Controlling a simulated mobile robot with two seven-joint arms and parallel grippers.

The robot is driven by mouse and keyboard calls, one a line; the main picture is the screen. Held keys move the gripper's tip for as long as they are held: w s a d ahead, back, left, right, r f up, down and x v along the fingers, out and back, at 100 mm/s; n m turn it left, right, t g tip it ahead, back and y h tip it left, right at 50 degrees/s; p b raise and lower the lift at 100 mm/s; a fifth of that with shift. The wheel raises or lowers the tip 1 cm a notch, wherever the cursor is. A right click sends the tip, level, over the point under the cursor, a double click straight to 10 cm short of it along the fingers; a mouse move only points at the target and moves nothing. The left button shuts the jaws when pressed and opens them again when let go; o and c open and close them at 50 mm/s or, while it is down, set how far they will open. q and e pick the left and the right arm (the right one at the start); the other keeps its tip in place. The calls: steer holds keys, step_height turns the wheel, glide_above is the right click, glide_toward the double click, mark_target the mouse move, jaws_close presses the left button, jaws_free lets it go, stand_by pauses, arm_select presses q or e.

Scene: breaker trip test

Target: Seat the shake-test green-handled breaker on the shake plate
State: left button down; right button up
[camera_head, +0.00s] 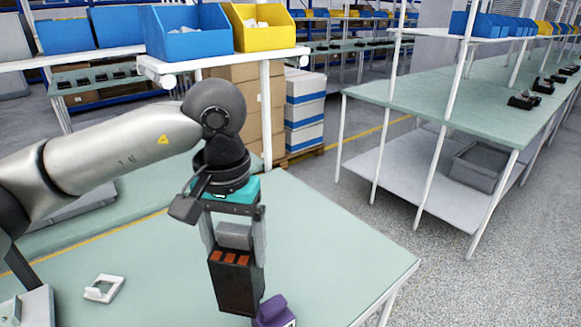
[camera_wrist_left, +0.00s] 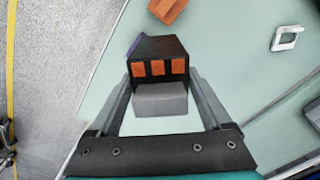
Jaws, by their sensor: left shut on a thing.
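My left gripper (camera_head: 236,244) is shut on a black breaker block (camera_head: 236,282) with a grey upper part and several orange squares. The block hangs upright between the fingers, over the pale green table. In the left wrist view the same block (camera_wrist_left: 158,48) shows between the two fingers (camera_wrist_left: 158,92). No green handle can be made out on it. I cannot tell whether its bottom touches anything. A purple piece (camera_head: 272,309) on a white base is close to its lower right. No piece is clearly recognizable as the shake plate. My right gripper is not in view.
A white square frame (camera_head: 103,288) lies on the table at left; it also shows in the wrist view (camera_wrist_left: 288,38). An orange block (camera_wrist_left: 168,9) is at the wrist view's top. Blue (camera_head: 188,32) and yellow (camera_head: 262,27) bins stand behind. The table's right side is clear.

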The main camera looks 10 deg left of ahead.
arm_select(q)
steer(key=shift+r, duration=0.1)
steer(key=n, duration=0.2)
steer(key=w+r+n+p, duration=0.1)
steer(key=n, duration=0.1)
steer(key=a+n, duration=0.1)
steer(key=shift+w+a+r+n, duration=0.1)
steer(key=shift+w+r+n, duration=0.15)
steer(key=shift+w+n, duration=0.15)
steer(key=w+a+r+m+p, duration=0.3)
steer(key=a+m+p, duration=0.1)
steer(key=m, duration=1.1)
steer(key=w+a+r+m+p, duration=0.3)
steer(key=a+m, duration=0.4)
steer(key=m, duration=0.9)
steer(key=shift+r+p, duration=0.4)
steer(key=shift+r, duration=0.25)
steer(key=shift+w, duration=0.1)
